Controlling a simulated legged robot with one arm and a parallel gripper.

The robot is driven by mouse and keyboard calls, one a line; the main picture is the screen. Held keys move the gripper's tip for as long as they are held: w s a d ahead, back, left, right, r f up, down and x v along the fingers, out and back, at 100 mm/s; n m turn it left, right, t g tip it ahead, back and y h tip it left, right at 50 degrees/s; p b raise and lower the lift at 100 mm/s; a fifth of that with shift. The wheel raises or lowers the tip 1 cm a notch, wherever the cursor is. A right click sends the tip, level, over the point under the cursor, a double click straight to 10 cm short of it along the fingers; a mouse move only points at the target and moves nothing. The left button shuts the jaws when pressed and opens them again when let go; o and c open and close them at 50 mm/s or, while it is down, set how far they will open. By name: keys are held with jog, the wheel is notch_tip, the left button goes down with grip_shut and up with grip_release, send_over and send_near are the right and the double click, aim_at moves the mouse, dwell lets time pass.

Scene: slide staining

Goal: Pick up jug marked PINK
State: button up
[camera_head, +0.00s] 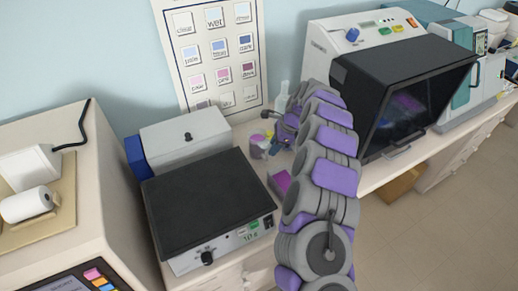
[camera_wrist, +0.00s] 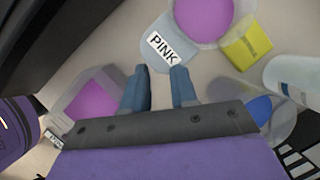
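The jug marked PINK (camera_wrist: 153,28) is at the top of the wrist view, holding pink liquid, with a black-on-white PINK label on a pale part facing my gripper. In the head view a small jug with pink contents (camera_head: 258,146) stands on the bench beside my arm; its label is too small to read. My gripper (camera_wrist: 161,72) has two blue fingers, apart with nothing held between them. The fingertips are close to the label's lower edge; I cannot tell whether they touch.
A square dish of pink liquid (camera_wrist: 91,99) lies left of the fingers. A yellow block (camera_wrist: 245,43) is beside the jug, and a pale bottle (camera_wrist: 297,78) is at right. A black-topped device (camera_head: 210,203) and a dark-hooded machine (camera_head: 415,85) flank my arm.

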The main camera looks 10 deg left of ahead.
aim_at(260, 148)
jog(key=b+x, duration=0.1)
jog(key=x, duration=0.4)
jog(key=shift+r, duration=0.1)
grip_shut()
